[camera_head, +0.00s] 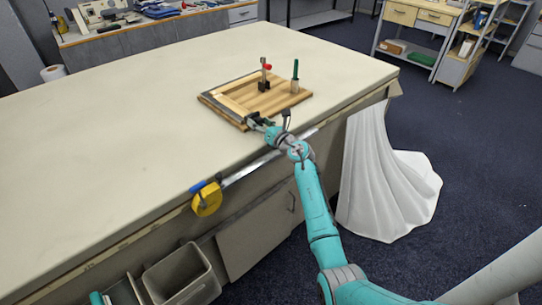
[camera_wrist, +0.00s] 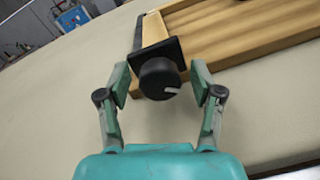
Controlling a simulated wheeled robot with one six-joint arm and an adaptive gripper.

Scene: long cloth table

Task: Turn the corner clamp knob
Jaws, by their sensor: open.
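The corner clamp knob (camera_wrist: 158,78) is a dark round knob with a pale mark on its face, seen end-on in the wrist view. It joins a dark clamp bar (camera_wrist: 139,33) at the corner of a wooden frame (camera_wrist: 228,54). My gripper (camera_wrist: 158,84) is open, with one finger on the left of the knob and one on the right; gaps show on both sides. In the head view my gripper (camera_head: 259,122) is at the near corner of the wooden board (camera_head: 275,101), and the knob is too small and covered to make out there.
A red-topped clamp (camera_head: 265,76) and a green-handled tool (camera_head: 295,77) stand upright on the board. A yellow tape measure (camera_head: 207,199) hangs at the table's front edge. A white cloth (camera_head: 380,180) drapes at the right end. The table (camera_head: 130,120) left of the board is clear.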

